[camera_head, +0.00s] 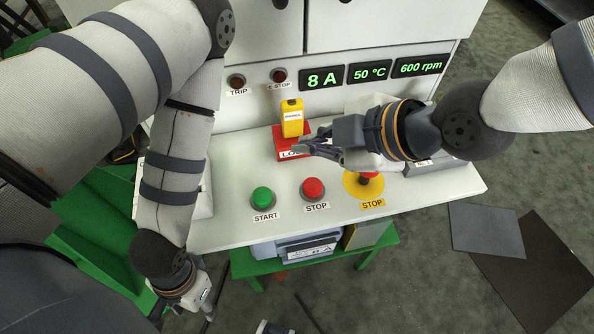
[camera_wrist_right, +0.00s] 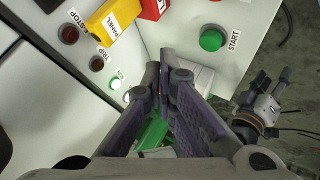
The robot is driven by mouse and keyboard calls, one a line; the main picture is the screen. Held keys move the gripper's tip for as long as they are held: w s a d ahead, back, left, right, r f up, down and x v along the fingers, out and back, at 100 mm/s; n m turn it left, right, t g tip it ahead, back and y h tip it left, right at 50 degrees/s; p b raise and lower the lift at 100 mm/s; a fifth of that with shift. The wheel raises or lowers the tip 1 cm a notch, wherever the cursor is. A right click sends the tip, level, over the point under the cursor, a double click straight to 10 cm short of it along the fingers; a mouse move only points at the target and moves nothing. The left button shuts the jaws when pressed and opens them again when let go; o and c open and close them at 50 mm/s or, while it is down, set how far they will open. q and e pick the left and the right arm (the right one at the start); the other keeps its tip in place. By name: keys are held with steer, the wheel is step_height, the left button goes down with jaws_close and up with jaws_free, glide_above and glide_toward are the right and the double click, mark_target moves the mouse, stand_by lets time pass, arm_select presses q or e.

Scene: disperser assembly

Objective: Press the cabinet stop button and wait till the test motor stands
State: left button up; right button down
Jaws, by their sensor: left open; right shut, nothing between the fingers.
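The cabinet stop button is a red round button (camera_head: 313,188) labelled STOP on the white panel, beside the green START button (camera_head: 262,198). A second red button on a yellow disc (camera_head: 363,186), also labelled STOP, is partly covered by my right arm. My right gripper (camera_head: 302,149) is shut and empty, above the panel in front of the red LO-marked block. In the right wrist view its fingertips (camera_wrist_right: 160,70) are together, with the green START button (camera_wrist_right: 212,40) to their right. My left gripper (camera_head: 205,303) is open, low at the left beside the panel.
A yellow PANEL-labelled handle (camera_head: 292,118) stands upright on the red block (camera_head: 284,143). The displays read 8 A (camera_head: 322,78), 50 °C (camera_head: 369,72) and 600 rpm (camera_head: 420,66). TRIP (camera_head: 237,81) and E-STOP (camera_head: 279,76) lamps look dark. The panel's front strip is clear around the buttons.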

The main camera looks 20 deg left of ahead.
arm_select(q)
steer(key=shift+d, duration=0.15)
arm_select(e)
steer(key=shift+d, duration=0.15)
steer(key=b, duration=0.3)
glide_above(311, 189)
step_height(311, 189, down, 7)
steer(key=shift+s, duration=0.1)
arm_select(q)
steer(key=shift+g, duration=0.8)
steer(key=shift+s+f, duration=1.95)
arm_select(e)
steer(key=shift+f, duration=0.9)
steer(key=shift+f, duration=0.1)
steer(key=shift+f, duration=0.3)
arm_select(q)
steer(key=shift+s+f+b, duration=0.3)
steer(key=shift+b, duration=0.1)
arm_select(e)
steer(key=shift+f, duration=0.9)
arm_select(q)
steer(key=shift+w+r+p, duration=0.7)
steer(key=shift+w+r, duration=0.05)
steer(key=shift+r, duration=0.05)
arm_select(e)
steer(key=shift+r, duration=1.35)
steer(key=shift+r, duration=0.1)
